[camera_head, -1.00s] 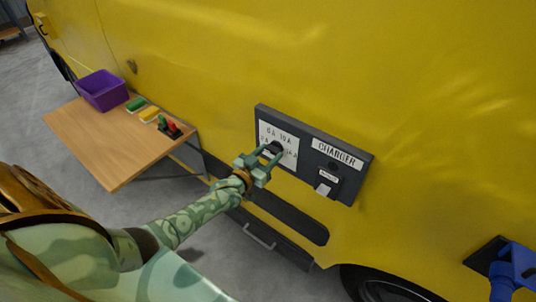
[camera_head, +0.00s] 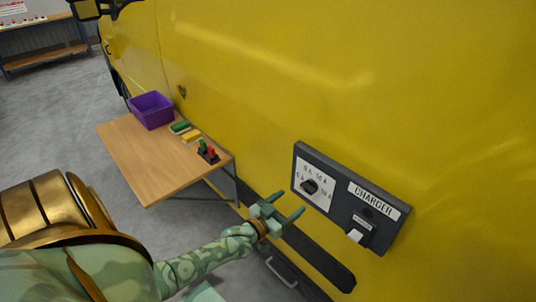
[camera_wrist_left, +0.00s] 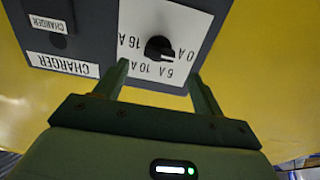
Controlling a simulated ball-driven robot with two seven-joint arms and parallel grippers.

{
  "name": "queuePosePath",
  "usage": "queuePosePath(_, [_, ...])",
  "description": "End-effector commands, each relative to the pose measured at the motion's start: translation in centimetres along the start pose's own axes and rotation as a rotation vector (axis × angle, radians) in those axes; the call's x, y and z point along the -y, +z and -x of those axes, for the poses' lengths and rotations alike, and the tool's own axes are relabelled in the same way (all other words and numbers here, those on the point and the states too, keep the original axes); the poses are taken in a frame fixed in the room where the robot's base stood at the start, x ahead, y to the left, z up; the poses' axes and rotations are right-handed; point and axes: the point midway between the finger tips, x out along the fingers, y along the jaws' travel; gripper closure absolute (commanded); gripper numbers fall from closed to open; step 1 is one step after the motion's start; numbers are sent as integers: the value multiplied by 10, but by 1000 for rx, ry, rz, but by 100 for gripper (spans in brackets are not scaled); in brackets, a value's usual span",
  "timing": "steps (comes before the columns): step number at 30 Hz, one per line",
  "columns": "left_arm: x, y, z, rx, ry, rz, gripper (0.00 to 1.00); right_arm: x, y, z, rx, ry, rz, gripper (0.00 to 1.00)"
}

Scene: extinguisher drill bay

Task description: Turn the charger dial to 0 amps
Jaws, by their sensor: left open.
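The charger panel (camera_head: 399,232) is a dark box on the yellow vehicle side. Its dial (camera_head: 310,187) is a black knob on a white plate with amp labels. The dial also shows in the left wrist view (camera_wrist_left: 158,48), where the labels 0 A, 6 A, 10 A and 16 A appear upside down. There its ridge seems to lie toward the 0 A side. My left gripper (camera_head: 289,204) is open and empty, just below and left of the dial, apart from it. In the wrist view its fingers (camera_wrist_left: 158,74) spread below the dial. My right gripper is out of view.
A wooden shelf (camera_head: 145,165) at left holds a purple bin (camera_head: 151,110), green and yellow blocks and a dark holder with red and green pieces (camera_head: 208,152). A workbench (camera_head: 45,55) stands far left.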

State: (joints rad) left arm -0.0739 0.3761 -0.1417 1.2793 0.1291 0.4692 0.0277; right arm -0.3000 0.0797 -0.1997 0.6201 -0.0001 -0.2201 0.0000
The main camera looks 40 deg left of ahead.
Motion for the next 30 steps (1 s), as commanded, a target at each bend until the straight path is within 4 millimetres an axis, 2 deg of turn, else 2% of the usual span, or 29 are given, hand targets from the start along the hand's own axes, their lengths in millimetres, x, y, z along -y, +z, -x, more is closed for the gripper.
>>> queuePosePath(1, [0, 1, 16, 4, 0, 0, 31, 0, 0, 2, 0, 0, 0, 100])
queuePosePath(6, [0, 1, 59, 3, 0, 2, 31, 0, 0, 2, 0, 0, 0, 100])
queuePosePath(12, [0, 2, 90, 2, 0, 1, 31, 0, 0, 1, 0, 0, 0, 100])
queuePosePath(17, [0, 1, 97, 0, 0, 2, 31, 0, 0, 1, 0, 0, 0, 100])
queuePosePath(30, [0, 1, 97, 0, 0, 1, 31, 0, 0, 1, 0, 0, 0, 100])
